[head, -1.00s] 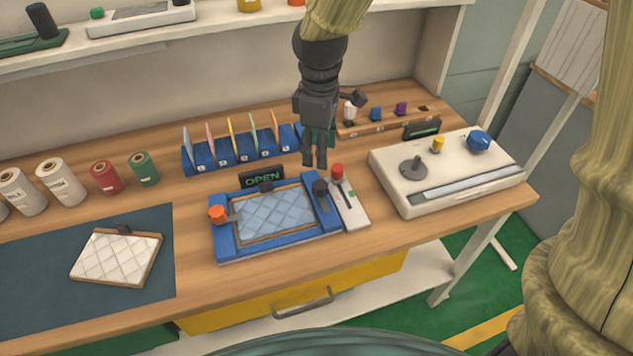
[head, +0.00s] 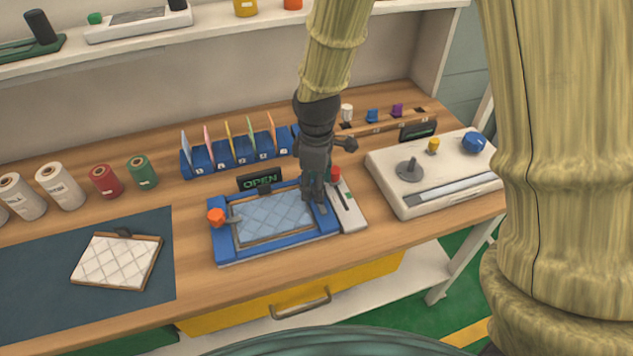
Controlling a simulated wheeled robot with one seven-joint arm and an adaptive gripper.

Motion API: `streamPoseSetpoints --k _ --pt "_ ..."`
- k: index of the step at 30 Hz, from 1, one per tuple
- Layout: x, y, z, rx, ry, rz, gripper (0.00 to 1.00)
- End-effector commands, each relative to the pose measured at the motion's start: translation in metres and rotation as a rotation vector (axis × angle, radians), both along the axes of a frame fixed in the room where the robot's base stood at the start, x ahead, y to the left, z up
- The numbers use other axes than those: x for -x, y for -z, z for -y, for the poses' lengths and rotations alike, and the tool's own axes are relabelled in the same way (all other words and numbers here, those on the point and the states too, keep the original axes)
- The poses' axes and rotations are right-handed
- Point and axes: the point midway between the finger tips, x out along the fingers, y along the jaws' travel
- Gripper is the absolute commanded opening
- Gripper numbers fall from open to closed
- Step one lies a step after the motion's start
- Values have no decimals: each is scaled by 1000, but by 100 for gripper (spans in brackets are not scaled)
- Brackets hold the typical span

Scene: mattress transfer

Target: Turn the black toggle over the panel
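The light-blue quilted panel (head: 272,217) lies in a blue fixture (head: 225,247) on the wooden bench. An orange toggle (head: 216,216) is at the fixture's left side. My gripper (head: 314,199) points down at the fixture's right side, where the black toggle stood in the earlier view. The black toggle is now hidden by the gripper or blends into its dark fingers. I cannot tell whether the fingers are closed on it. A sign reading OPEN (head: 260,181) stands behind the panel.
A white strip with a red knob (head: 334,174) adjoins the fixture's right side, close to my gripper. A white console (head: 405,203) with knobs is farther right. A blue rack (head: 207,167) of cards stands behind. A quilted sample (head: 117,261) lies on the dark mat (head: 45,285).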

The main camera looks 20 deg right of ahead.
Motion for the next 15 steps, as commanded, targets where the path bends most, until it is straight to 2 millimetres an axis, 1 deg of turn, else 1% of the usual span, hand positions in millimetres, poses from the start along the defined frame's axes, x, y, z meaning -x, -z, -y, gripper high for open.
streamPoseSetpoints --k 3,11,12,14,15 --pt "0 3 0 1 0 1 51" --pt "0 4 0 0 0 1 51" --pt "0 4 0 0 0 1 48" --pt "0 4 0 0 0 1 37" --pt "0 4 0 0 0 1 29"
